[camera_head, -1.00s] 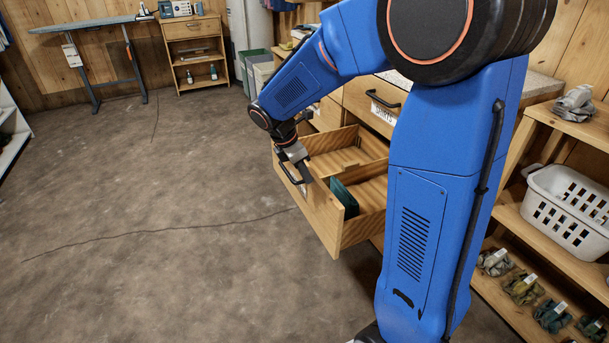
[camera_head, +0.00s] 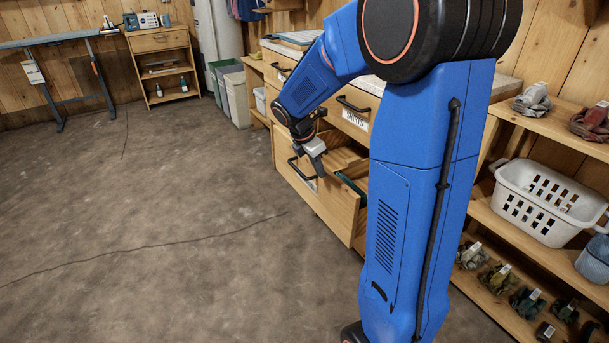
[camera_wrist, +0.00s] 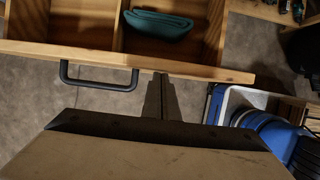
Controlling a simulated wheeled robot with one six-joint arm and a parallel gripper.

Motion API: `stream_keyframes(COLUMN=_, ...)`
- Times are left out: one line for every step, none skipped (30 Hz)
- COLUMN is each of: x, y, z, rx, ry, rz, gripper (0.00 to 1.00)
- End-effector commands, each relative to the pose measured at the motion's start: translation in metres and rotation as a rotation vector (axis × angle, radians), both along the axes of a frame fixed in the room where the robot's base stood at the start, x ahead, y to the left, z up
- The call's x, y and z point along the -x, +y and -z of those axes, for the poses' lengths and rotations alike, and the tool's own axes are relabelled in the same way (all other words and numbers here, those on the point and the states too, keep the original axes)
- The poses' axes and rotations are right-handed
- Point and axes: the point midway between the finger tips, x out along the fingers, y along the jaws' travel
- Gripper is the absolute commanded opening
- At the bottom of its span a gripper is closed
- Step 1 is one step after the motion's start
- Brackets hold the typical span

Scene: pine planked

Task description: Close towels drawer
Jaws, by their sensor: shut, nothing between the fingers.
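The open wooden drawer (camera_head: 334,208) sticks out low from the dresser, less far than it did a second ago. Its dark bar handle (camera_head: 299,170) is on the front panel; any label on this drawer is too small to read. A folded teal towel (camera_wrist: 158,24) lies in one compartment; a divider splits the inside. My gripper (camera_head: 320,172) is shut and empty at the drawer's front, just right of the handle. In the wrist view, the fingers (camera_wrist: 161,82) reach the front panel's top edge (camera_wrist: 150,62) beside the handle (camera_wrist: 98,84); contact looks likely but is not certain.
A labelled shut drawer (camera_head: 354,118) sits above. Open shelves with a white laundry basket (camera_head: 548,203) and several rolled items stand at right. Bins (camera_head: 236,97) and a small cabinet (camera_head: 163,62) are at the back. The floor (camera_head: 150,210) at left is clear.

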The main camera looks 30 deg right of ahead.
Motion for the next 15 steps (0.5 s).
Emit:
stream_keyframes(x=0.0, y=-0.011, z=0.0, rx=0.0, ry=0.0, rz=0.006, gripper=0.0)
stream_keyframes(x=0.0, y=-0.017, z=0.0, rx=0.0, ry=-0.001, rz=0.005, gripper=0.0)
stream_keyframes(x=0.0, y=-0.025, z=0.0, rx=0.0, ry=-0.001, rz=0.005, gripper=0.0)
stream_keyframes(x=-0.001, y=-0.03, z=0.0, rx=0.0, ry=-0.001, rz=0.006, gripper=0.0)
stream_keyframes(x=-0.001, y=-0.036, z=0.0, rx=0.0, ry=-0.001, rz=0.004, gripper=0.0)
stream_keyframes(x=-0.001, y=-0.044, z=0.001, rx=0.0, ry=0.0, rz=0.005, gripper=0.0)
stream_keyframes(x=-0.001, y=-0.049, z=0.001, rx=0.0, ry=0.001, rz=0.006, gripper=0.0)
stream_keyframes(x=-0.001, y=-0.055, z=0.001, rx=0.0, ry=0.001, rz=0.005, gripper=0.0)
stream_keyframes(x=-0.001, y=-0.063, z=0.001, rx=0.0, ry=0.001, rz=0.006, gripper=0.0)
stream_keyframes(x=-0.002, y=-0.068, z=0.001, rx=0.0, ry=0.0, rz=0.004, gripper=0.0)
stream_keyframes(x=-0.002, y=-0.074, z=0.0, rx=0.0, ry=-0.001, rz=0.004, gripper=0.0)
stream_keyframes(x=-0.003, y=-0.082, z=0.0, rx=0.0, ry=-0.001, rz=0.005, gripper=0.0)
stream_keyframes(x=-0.003, y=-0.087, z=0.0, rx=0.0, ry=-0.001, rz=0.004, gripper=0.0)
stream_keyframes(x=-0.003, y=-0.093, z=0.0, rx=0.0, ry=-0.001, rz=0.004, gripper=0.0)
stream_keyframes(x=-0.003, y=-0.1, z=0.0, rx=0.0, ry=0.0, rz=0.005, gripper=0.0)
